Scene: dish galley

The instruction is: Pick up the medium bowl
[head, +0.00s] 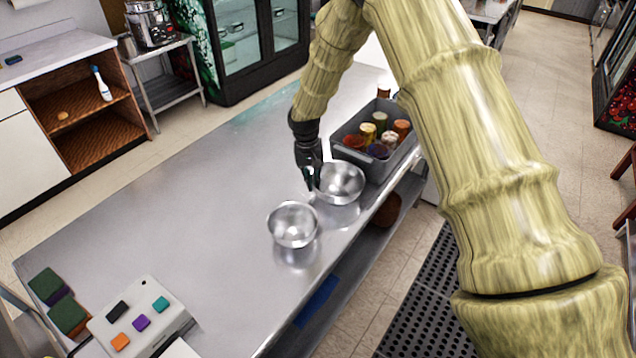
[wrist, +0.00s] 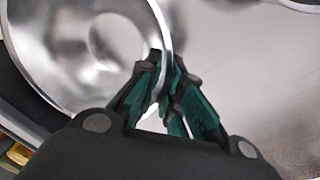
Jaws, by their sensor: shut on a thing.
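Two shiny metal bowls show on the steel table (head: 190,190) in the head view. The larger one (head: 342,184) is next to the grey bin, and my gripper (head: 312,184) is at its left rim. In the wrist view, the dark green fingers of my gripper (wrist: 165,95) are shut on the rim of this bowl (wrist: 70,50), one finger on each side of its wall. The bowl looks upright; I cannot tell whether it touches the table. The smaller bowl (head: 292,224) stands apart, nearer the camera. I cannot tell which of the two is the medium one.
A grey bin (head: 352,128) with several jars stands right behind the held bowl. A white box with coloured buttons (head: 140,318) and green sponges (head: 47,285) are at the near left. The table's left middle is clear. A black floor mat (head: 430,300) lies to the right.

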